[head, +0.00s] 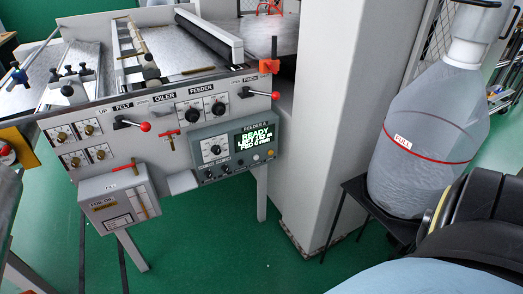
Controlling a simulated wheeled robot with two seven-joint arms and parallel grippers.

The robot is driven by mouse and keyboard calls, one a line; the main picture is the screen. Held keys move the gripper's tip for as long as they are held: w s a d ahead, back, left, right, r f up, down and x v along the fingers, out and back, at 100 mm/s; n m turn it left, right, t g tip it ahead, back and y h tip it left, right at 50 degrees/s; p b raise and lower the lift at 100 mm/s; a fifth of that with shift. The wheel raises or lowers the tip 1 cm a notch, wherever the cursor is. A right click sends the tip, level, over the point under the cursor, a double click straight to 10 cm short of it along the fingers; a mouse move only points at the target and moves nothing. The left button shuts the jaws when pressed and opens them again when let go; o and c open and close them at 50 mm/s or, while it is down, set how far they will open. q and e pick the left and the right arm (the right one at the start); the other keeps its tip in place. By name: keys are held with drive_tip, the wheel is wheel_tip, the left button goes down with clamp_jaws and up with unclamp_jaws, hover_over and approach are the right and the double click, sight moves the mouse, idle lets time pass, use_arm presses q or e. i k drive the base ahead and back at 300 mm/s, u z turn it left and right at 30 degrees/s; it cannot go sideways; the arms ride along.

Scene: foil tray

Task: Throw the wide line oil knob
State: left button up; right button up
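A light grey machine panel (160,165) stands at left centre. Several brass knobs (62,137) sit on white plates at its left end; their small labels cannot be read, so I cannot tell which is the wide line oil knob. A black lever with a red ball (145,127) sits under the FELT and OILER labels. Another red-ball lever (276,96) is at the panel's right end. Two black dials (194,115) are under the FEEDER label. Neither gripper is in view.
A lower grey box (118,200) juts out at left. Green floor (190,250) is open in front.

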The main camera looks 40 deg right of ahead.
sight(224, 168)
drive_tip(key=z, duration=1.05)
drive_tip(key=i, duration=0.9)
drive_tip(key=z, duration=1.1)
